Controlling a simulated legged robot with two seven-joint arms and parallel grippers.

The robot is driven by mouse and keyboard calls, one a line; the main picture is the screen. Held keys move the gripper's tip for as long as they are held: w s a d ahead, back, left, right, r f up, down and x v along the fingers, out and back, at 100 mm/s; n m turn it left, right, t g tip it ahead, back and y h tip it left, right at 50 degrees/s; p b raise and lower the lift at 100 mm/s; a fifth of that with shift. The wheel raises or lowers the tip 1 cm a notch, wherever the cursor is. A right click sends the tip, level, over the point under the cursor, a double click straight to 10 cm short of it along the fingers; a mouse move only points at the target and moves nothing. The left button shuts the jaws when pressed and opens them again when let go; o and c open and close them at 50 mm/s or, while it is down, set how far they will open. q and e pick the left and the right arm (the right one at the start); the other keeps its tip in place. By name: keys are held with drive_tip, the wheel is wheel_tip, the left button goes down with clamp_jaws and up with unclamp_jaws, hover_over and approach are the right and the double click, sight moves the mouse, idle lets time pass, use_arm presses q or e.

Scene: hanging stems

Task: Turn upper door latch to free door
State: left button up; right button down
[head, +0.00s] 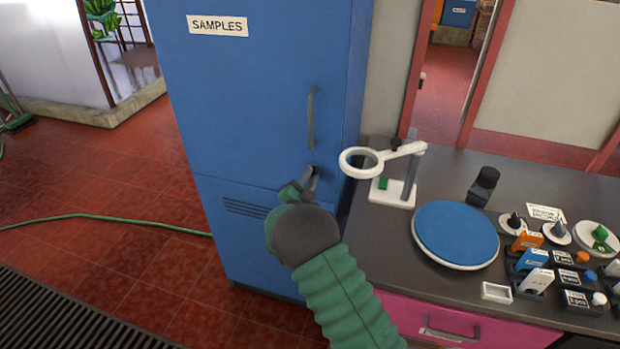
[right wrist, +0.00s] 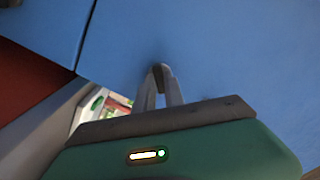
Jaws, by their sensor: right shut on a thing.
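The upper door (head: 245,90) of a tall blue cabinet carries a "SAMPLES" label and looks closed. A grey vertical handle (head: 311,118) is on its right side. My right gripper (head: 312,176) is just below that handle, at the door's lower right. In the right wrist view its two fingers (right wrist: 160,85) are shut on a small dark latch (right wrist: 160,70) against the blue panel. The fingers cover most of the latch, so its turn angle cannot be told. My left gripper is not in view.
A vented lower panel (head: 245,215) is below the door. On the right, a dark counter (head: 400,240) holds a magnifier stand (head: 398,190), a round blue plate (head: 455,232) and several small boxes. A green hose (head: 110,218) lies on the open red floor at left.

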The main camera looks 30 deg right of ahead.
drive_tip(key=n+p, duration=0.2)
drive_tip(key=n, duration=0.6)
drive_tip(key=shift+f+n, duration=0.15)
drive_tip(key=shift+n, duration=0.55)
drive_tip(key=c, duration=1.8)
unclamp_jaws()
drive_tip(key=o, duration=0.4)
drive_tip(key=shift+w, duration=0.1)
drive_tip(key=shift+c, duration=0.2)
drive_tip(key=v, duration=1.7)
drive_tip(key=shift+b, duration=0.35)
